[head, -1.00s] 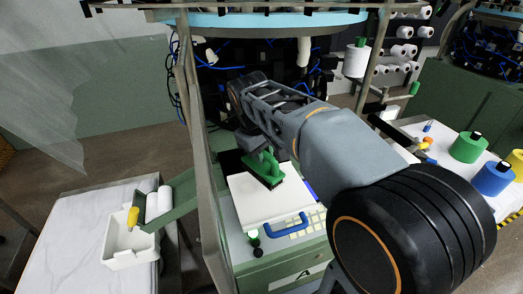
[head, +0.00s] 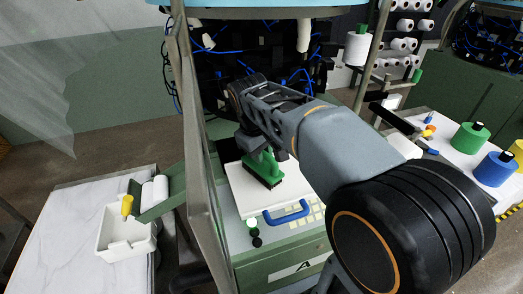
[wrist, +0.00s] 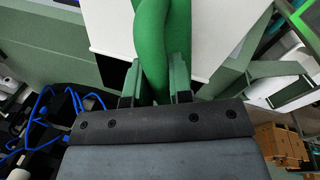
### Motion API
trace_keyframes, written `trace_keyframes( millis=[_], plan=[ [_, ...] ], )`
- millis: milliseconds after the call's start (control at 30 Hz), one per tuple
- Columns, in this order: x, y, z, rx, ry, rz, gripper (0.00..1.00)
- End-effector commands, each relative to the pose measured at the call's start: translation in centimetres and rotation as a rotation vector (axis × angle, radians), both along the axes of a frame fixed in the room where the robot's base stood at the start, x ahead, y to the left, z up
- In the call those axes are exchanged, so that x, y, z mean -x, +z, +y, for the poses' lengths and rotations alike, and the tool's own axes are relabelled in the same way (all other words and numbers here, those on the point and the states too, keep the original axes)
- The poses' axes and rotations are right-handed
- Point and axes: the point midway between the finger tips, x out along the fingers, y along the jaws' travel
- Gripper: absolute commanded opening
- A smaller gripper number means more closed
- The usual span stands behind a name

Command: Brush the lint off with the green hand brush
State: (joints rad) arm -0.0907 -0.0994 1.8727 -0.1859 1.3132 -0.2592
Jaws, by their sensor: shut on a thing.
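The green hand brush (head: 262,168) is in the head view, over the white panel with the blue handle (head: 287,214). Its dark bristles face down at the panel's surface; I cannot tell whether they touch it. My gripper (wrist: 154,80) is shut on the brush's green handle (wrist: 150,30), which stands between the two fingers in the wrist view. In the head view my arm hides most of the gripper. No lint can be made out on the visible part of the panel.
A green console marked A (head: 305,267) with buttons lies below the panel. A grey frame post (head: 200,160) stands close on the left. A white bin (head: 127,232) is on the left table. Green and blue cones (head: 470,137) stand on the right table.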

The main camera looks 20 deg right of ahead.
Motion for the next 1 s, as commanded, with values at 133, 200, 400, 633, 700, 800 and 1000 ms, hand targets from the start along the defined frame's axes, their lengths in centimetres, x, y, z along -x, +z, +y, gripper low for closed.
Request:
trace_keyframes(
  millis=[133,200,400,633,700,800,1000],
  plan=[
    [0.0,0.1,0.0,0.0,0.0,-0.001,0.0],
    [0.0,0.1,0.0,0.0,0.0,-0.001,0.0],
    [0.0,0.1,0.0,0.0,0.0,-0.001,0.0],
    [0.0,-0.3,0.0,0.0,0.0,0.0,0.0],
    [0.0,-0.4,0.0,0.0,0.0,0.0,0.0],
    [0.0,-0.6,0.0,0.0,0.0,0.0,0.0],
    [0.0,-1.0,0.0,0.0,0.0,0.0,0.0]
  ],
)
